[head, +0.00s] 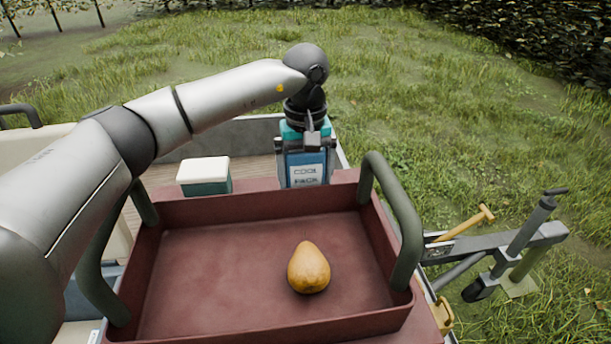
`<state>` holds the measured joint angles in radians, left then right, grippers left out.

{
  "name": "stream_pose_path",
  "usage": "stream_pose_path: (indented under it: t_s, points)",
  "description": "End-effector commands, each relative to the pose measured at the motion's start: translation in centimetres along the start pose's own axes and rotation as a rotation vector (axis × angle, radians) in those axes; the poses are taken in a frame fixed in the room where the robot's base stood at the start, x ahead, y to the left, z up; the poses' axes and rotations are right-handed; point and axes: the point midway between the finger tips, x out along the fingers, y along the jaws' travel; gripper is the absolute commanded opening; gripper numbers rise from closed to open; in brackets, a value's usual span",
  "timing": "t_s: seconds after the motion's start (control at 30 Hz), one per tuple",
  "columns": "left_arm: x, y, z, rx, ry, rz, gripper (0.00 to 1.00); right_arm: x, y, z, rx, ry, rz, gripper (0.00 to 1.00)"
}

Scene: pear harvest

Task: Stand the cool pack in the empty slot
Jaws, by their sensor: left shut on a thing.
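The cool pack (307,172) is a blue and teal block with a pale label reading COOL PACK. It is upright, just behind the far wall of the red tray. My left gripper (305,145) points down and is shut on the upper part of the cool pack. The lower end of the pack is hidden behind the tray's rim, so I cannot tell what it rests on. I cannot make out an empty slot in this view. My right gripper is not in view.
A red tray (180,262) with tall dark green handles (392,215) fills the front and holds one yellow pear (309,268). A small white-lidded green box (204,176) stands behind it, left of the pack. A grey tow bar (490,245) is at right, over grass.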

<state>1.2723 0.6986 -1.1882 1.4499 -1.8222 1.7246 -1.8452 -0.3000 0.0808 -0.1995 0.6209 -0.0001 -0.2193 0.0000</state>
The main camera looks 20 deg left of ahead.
Motion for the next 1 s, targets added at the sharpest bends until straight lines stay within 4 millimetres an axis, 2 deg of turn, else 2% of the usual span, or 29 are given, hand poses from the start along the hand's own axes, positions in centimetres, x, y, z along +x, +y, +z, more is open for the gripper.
stream_pose_path:
  t_s: [0.27, 0.3, 0.33, 0.67, 0.77, 1.0]
  points:
    - [0.2, 0.0, -0.1, 0.000, 0.001, 0.002, 0.17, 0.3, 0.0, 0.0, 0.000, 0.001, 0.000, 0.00]
    - [0.2, 0.0, 0.0, 0.000, 0.000, 0.000, 0.97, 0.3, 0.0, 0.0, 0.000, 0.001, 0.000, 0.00]
    - [0.2, 0.0, 0.0, 0.000, 0.000, 0.000, 1.00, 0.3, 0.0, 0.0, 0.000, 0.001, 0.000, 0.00]
    - [-0.2, 0.0, 0.0, 0.000, 0.000, 0.000, 1.00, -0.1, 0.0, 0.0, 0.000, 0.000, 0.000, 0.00]
    - [-1.4, 0.1, -0.1, 0.000, 0.003, 0.003, 1.00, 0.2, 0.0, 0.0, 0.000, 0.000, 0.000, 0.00]
    - [-6.6, 0.1, -0.1, 0.001, 0.004, 0.005, 1.00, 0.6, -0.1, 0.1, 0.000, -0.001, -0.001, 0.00]
